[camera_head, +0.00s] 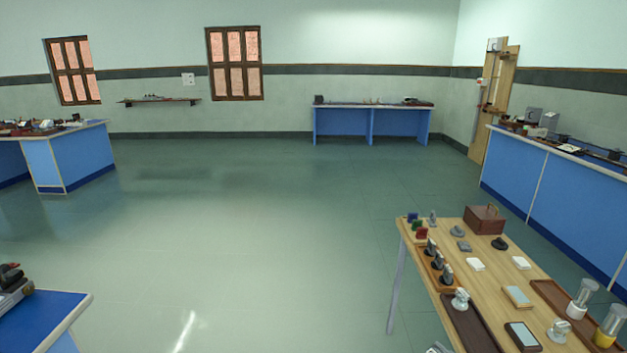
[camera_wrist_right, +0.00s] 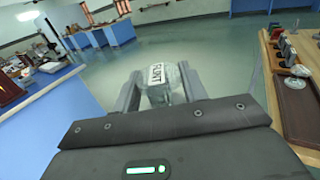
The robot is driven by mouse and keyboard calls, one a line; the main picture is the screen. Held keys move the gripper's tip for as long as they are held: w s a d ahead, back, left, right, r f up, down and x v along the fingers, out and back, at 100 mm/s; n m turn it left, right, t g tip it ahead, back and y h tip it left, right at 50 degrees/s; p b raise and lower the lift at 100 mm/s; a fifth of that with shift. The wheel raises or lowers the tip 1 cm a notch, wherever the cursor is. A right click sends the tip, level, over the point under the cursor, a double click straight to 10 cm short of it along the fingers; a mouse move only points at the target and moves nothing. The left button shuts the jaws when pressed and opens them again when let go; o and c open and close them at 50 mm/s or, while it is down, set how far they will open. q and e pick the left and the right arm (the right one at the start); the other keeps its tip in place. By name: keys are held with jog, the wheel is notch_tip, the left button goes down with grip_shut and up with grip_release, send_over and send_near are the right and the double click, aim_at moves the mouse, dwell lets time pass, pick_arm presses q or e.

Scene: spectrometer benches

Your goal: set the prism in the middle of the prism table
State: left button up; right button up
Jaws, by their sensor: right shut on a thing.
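My right gripper (camera_wrist_right: 160,72) shows in the right wrist view, shut on a clear, greyish glass prism (camera_wrist_right: 159,96) with a white label that seems to read "FLINT". The prism sits between the two fingers, held out over open floor between a blue bench and a wooden table. My left gripper is in neither view. I cannot pick out the prism table in either view. Dark instruments stand on the blue bench at the left of the wrist view, too small to tell apart.
A wooden table (camera_head: 487,262) at right carries trays, small blocks, a brown box (camera_head: 485,219) and glass jars (camera_head: 582,297). A blue bench corner (camera_head: 45,318) is at lower left. Blue benches line the far wall and right side. The green floor between is clear.

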dwell(0.3)
jog(key=shift+w, duration=0.35)
jog(key=w+d+f+m+t+h, duration=0.1)
jog(key=w+d+f+m+h, duration=0.2)
jog(key=d+m+h, duration=0.5)
jog(key=d+h, duration=0.4)
jog(key=d, duration=0.4)
jog(key=shift+w+t, duration=0.2)
jog(key=shift+t, duration=0.2)
jog(key=shift+w, duration=0.1)
